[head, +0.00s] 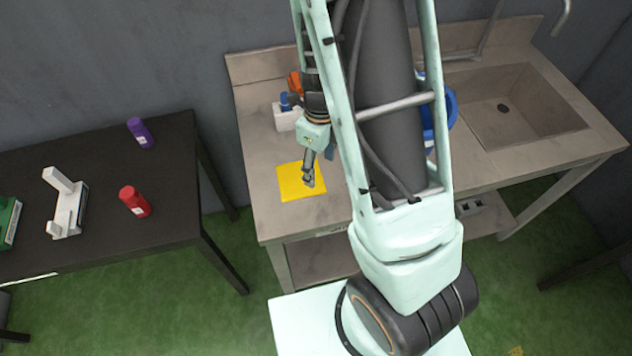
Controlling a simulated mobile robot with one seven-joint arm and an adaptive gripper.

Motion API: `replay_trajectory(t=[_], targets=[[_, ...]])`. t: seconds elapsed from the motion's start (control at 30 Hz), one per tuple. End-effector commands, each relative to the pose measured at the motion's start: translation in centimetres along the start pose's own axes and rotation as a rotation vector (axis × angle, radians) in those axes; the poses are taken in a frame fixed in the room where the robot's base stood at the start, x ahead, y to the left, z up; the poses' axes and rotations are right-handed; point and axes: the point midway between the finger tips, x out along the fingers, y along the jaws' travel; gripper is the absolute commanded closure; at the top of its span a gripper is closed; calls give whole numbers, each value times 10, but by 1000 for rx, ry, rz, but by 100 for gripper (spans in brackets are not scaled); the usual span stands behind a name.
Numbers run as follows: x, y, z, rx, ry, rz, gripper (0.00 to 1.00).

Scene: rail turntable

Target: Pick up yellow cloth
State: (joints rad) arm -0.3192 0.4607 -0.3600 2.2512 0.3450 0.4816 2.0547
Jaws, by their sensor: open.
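The yellow cloth (290,186) lies flat on the left part of the metal sink counter (262,218), near its front left corner. My gripper (309,184) is over the right part of the cloth, pointing down, with its jaws open. I cannot tell whether the fingertips touch the cloth. The gripper and wrist hide a small part of the cloth. Nothing is seen between the fingers.
A white holder (284,118) with blue and orange items stands behind the cloth. A blue container (447,110) is partly hidden by my arm. The sink basin (505,108) is at right. A dark table (165,185) at left carries a purple bottle (141,133) and a red bottle (134,202).

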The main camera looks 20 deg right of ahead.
Motion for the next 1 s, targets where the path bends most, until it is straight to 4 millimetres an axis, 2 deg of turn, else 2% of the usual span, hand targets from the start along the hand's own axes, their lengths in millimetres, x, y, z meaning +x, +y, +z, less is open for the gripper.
replay_trajectory(t=[0.2, 0.5, 0.7, 1.0], targets=[[38, 0, 0, 0, 1, 1, 42], [71, 0, 0, -3, 0, 0, 42], [83, 0, 0, -3, -1, -1, 42], [84, 0, 1, -3, -1, -1, 42]])
